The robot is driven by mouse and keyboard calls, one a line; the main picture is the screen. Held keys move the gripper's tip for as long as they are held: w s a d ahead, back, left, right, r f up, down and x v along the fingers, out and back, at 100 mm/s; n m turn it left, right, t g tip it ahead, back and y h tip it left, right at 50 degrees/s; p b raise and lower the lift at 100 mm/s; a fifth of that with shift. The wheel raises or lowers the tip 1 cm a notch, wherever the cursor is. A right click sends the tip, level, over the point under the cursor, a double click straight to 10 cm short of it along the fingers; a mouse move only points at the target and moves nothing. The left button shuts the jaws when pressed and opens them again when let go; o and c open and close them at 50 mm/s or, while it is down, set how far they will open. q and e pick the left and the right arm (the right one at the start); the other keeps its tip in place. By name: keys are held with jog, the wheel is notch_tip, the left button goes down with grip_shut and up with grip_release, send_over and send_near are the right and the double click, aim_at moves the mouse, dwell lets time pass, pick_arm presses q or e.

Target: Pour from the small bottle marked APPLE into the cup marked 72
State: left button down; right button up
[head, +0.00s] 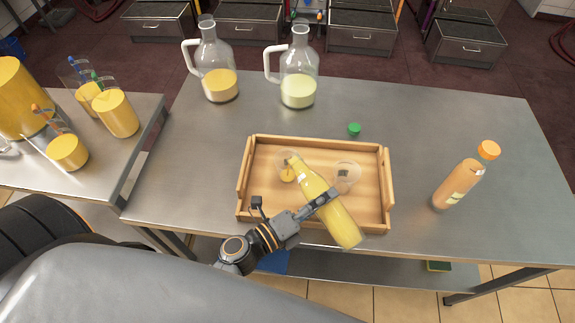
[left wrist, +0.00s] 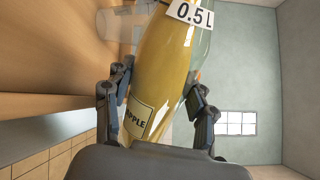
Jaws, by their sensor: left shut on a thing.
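The small bottle (head: 342,226) of yellow juice is tilted well over, its neck pointing up and left in the head view. My left gripper (head: 320,203) is shut around its body. In the left wrist view the bottle (left wrist: 165,75) shows a label reading APPLE and a 0.5 L tag. Its mouth is at a clear cup (head: 287,160) in the tray's left part, with some yellow juice visible there. A second clear cup (head: 347,172) stands to the right, partly behind the bottle. Marks on the cups are not readable. My right gripper is not in view.
The wooden tray (head: 320,140) has raised walls. A green cap (head: 354,129) lies beyond it. An orange-capped bottle (head: 457,185) stands at right. Two glass jugs (head: 220,84) (head: 298,90) stand at the back. A side table at left holds several juice vessels. The table's back right is clear.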

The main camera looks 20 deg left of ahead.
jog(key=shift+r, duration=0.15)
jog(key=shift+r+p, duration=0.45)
jog(key=shift+p, duration=0.05)
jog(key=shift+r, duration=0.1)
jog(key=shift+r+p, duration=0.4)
jog(key=shift+p, duration=0.1)
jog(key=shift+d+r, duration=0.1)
dwell(1.7)
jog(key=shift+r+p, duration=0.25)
jog(key=shift+p, duration=0.1)
dwell(1.8)
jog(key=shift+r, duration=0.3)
dwell(2.5)
